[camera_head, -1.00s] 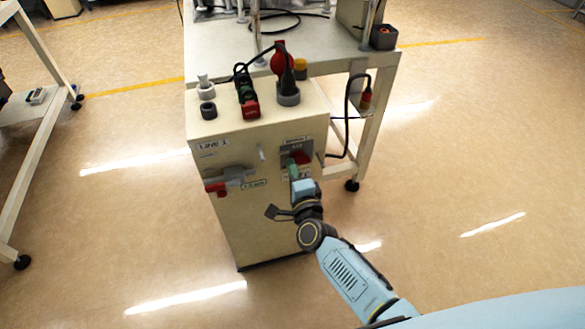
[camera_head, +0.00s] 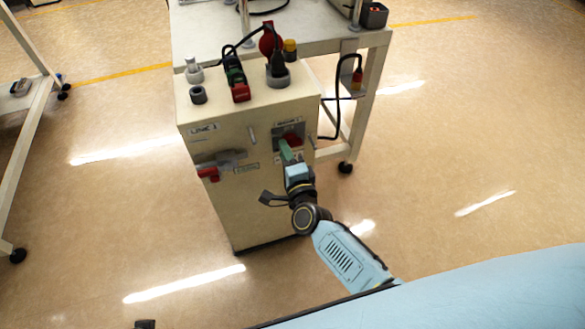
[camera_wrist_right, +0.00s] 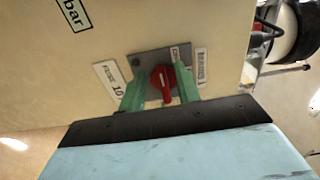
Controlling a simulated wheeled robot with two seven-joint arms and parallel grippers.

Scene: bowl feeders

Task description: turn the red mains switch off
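The red mains switch (camera_wrist_right: 162,82) is a rotary knob on a grey plate (camera_wrist_right: 143,62) on the cream cabinet (camera_head: 215,210). In the right wrist view its grip runs roughly up and down, slightly tilted. In the head view the switch (camera_head: 294,138) is partly hidden behind my right gripper (camera_head: 286,148). The right gripper's green fingers stand apart, one on each side of the knob, with grey plate showing between knob and fingers. Whether the fingertips touch the plate is unclear. My left gripper's fingers do not show.
A lever with a red end (camera_head: 208,173) sits left on the cabinet front. A cable hangs at the right side. The floor in front is clear.

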